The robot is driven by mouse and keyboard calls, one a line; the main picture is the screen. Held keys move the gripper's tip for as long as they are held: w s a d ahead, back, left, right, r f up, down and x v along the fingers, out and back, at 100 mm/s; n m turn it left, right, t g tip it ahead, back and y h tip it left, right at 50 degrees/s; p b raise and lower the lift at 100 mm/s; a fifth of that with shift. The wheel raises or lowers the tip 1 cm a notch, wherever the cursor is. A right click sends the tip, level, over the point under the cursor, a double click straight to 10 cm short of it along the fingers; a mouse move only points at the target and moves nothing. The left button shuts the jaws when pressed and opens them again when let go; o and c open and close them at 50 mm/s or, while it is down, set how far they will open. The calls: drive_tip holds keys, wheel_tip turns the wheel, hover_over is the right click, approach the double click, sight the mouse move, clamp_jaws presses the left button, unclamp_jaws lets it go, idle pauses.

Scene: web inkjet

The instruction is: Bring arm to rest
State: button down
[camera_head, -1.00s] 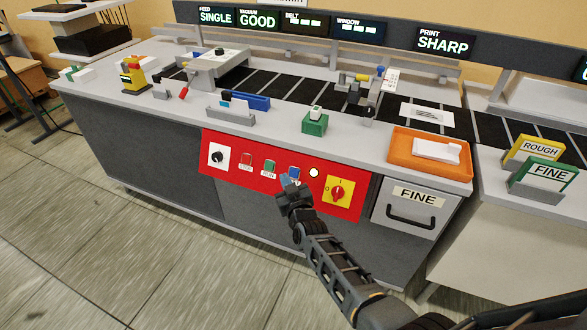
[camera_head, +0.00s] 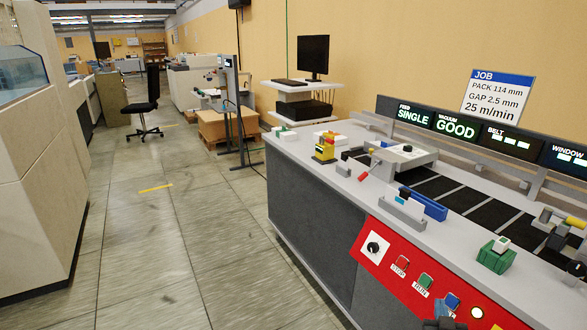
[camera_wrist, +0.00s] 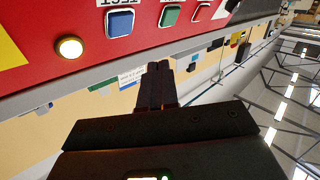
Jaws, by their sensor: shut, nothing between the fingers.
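My gripper (camera_wrist: 157,88) shows in the wrist view with its two dark fingers together and nothing between them. It is beside the red control panel (camera_wrist: 60,25), which looks upside down there. In the head view only a dark tip of my gripper (camera_head: 440,323) shows at the bottom edge, in front of the panel (camera_head: 420,275). The blue button (camera_wrist: 120,22) and the lit white lamp (camera_wrist: 69,47) are close to it in the wrist view, with a gap that I cannot judge. The rest of my arm is out of the head view.
The machine's counter (camera_head: 330,165) carries a small yellow and black device (camera_head: 325,147), a blue block (camera_head: 422,202) and a green block (camera_head: 496,256). A job sign (camera_head: 497,95) stands behind. The floor aisle (camera_head: 165,240) on the left is clear up to an office chair (camera_head: 144,105).

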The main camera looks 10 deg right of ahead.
drive_tip(key=s+a+r+n+y, duration=0.1)
drive_tip(key=s+a+y, duration=0.15)
drive_tip(key=s, duration=0.65)
drive_tip(key=s+a+r+n+t+y, duration=0.15)
drive_tip(key=s+a, duration=0.25)
drive_tip(key=s, duration=0.5)
drive_tip(key=s+a+n+g+y, duration=0.1)
drive_tip(key=s+a+n, duration=0.15)
drive_tip(key=s, duration=0.65)
drive_tip(key=s+a+r+m+y, duration=0.1)
drive_tip(key=s+a+r+y, duration=0.2)
drive_tip(key=s+a+r, duration=1.2)
wheel_tip(320, 180, up, 4)
drive_tip(key=s+b, duration=0.1)
drive_tip(key=s, duration=0.1)
drive_tip(key=shift+s+f, duration=0.15)
drive_tip(key=shift+s, duration=0.15)
